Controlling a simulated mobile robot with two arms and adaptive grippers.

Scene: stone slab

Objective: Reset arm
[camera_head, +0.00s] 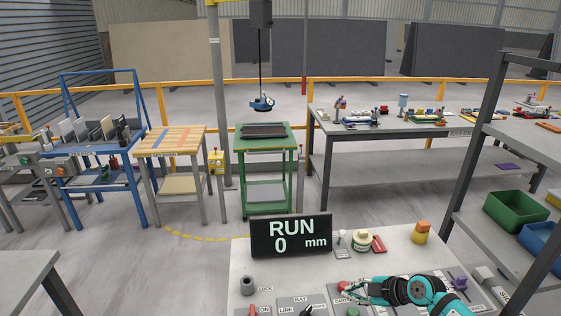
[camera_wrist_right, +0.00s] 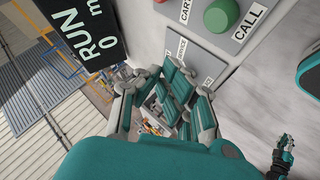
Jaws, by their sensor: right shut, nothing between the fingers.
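My right gripper (camera_head: 352,290) is in the lower right of the head view, over the front of the pale control desk (camera_head: 385,262). Its fingers point left and are shut with nothing between them. In the right wrist view its teal and grey fingers (camera_wrist_right: 168,100) fill the middle. A small dark and teal gripper (camera_wrist_right: 284,152), which looks like my left one, shows at the lower right of that view. It is too small to tell if it is open. The left arm is not in the head view.
A black display (camera_head: 290,236) reading RUN 0 mm stands on the desk. A green button (camera_wrist_right: 221,17) labelled CALL is near my right gripper. A grey shelf with a green bin (camera_head: 515,212) stands at right. Behind are a green cart (camera_head: 265,143) and workbenches, with open floor between.

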